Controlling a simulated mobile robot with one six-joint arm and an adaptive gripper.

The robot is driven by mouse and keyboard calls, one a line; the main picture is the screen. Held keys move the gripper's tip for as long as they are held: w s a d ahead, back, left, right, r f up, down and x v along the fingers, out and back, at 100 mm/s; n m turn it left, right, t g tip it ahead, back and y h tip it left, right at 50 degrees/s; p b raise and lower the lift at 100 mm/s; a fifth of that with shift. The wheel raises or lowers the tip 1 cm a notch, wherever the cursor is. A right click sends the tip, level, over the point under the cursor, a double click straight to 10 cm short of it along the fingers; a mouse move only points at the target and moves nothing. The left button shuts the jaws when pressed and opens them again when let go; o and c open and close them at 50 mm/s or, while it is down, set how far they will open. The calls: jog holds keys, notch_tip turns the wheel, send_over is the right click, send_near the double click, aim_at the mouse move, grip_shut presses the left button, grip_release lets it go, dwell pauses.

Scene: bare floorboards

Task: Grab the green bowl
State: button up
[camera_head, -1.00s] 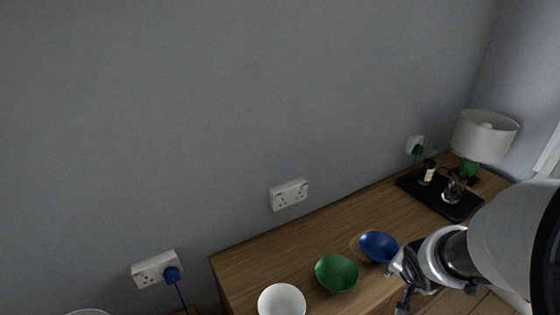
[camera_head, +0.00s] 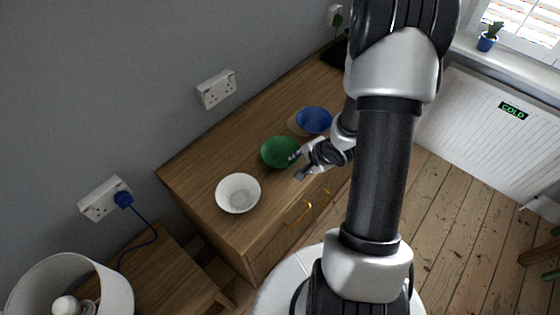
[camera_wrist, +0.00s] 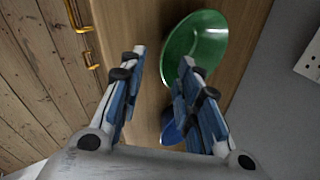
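The green bowl (camera_head: 280,152) sits upright on the wooden cabinet top, between a white bowl and a blue bowl. My gripper (camera_head: 297,166) is at the bowl's right front side, close to its rim; I cannot tell whether it touches. In the wrist view the green bowl (camera_wrist: 205,42) lies ahead, beyond the right fingertip, which overlaps its lower edge. My gripper's fingers (camera_wrist: 163,62) are spread apart with nothing between them. The gripper is open.
A white bowl (camera_head: 238,193) and a blue bowl (camera_head: 314,120) stand on either side on the cabinet top (camera_head: 195,182). Gold handles (camera_head: 298,213) stick out from the cabinet front. The wall with sockets (camera_head: 216,89) is behind. A lamp (camera_head: 70,285) is at lower left.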

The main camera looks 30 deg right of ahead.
aim_at(281, 156)
jog(key=b+x, duration=0.1)
jog(key=x, duration=0.2)
jog(key=shift+w, duration=0.1)
jog(key=b+x, duration=0.2)
jog(key=x, duration=0.1)
jog(key=b+x, duration=0.1)
jog(key=x, duration=0.1)
jog(key=shift+w+a+b, duration=0.3)
jog(key=shift+w, duration=0.05)
jog(key=shift+c, duration=0.2)
grip_shut()
